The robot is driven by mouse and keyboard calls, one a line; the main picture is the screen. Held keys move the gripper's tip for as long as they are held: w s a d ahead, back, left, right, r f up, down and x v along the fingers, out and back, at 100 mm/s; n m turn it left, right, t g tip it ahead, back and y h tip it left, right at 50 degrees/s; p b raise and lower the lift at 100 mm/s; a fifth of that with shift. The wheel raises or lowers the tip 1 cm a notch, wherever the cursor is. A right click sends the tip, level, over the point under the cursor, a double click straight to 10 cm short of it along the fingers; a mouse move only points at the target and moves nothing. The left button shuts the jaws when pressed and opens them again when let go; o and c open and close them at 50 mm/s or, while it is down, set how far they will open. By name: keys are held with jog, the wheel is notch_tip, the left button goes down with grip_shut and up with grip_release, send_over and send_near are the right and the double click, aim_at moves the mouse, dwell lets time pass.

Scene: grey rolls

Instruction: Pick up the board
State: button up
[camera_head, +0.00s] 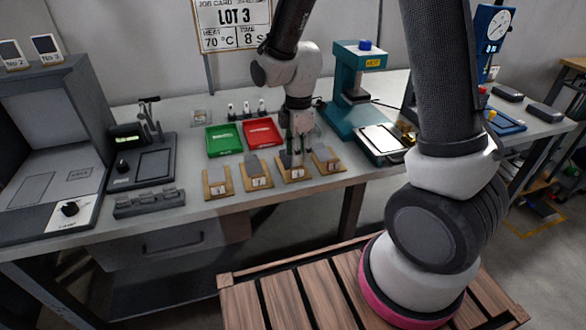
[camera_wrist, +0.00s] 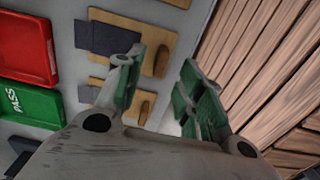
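Several wooden holders stand in a row along the front of the workbench, each with a number tag and most with a flat dark grey piece. They include a left one (camera_head: 217,188) and a right one (camera_head: 334,166). I cannot tell which piece is the board. My gripper (camera_head: 297,152) hangs over the third holder from the left (camera_head: 283,176), partly hiding it. In the wrist view my gripper (camera_wrist: 158,92) is open, with green pads and nothing between them. One holder (camera_wrist: 170,42) with a grey piece (camera_wrist: 105,38) lies beyond the fingers; another (camera_wrist: 103,85) is partly behind the left finger.
A green tray (camera_head: 224,140) and a red tray (camera_head: 263,132) lie behind the holders. A teal press (camera_head: 351,80) stands to the right, a dark device (camera_head: 140,165) to the left. A wooden slatted platform (camera_head: 290,297) is below the bench's front edge.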

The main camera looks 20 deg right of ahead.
aim_at(299, 167)
notch_tip(299, 167, down, 6)
jog(key=shift+s, duration=0.1)
grip_shut()
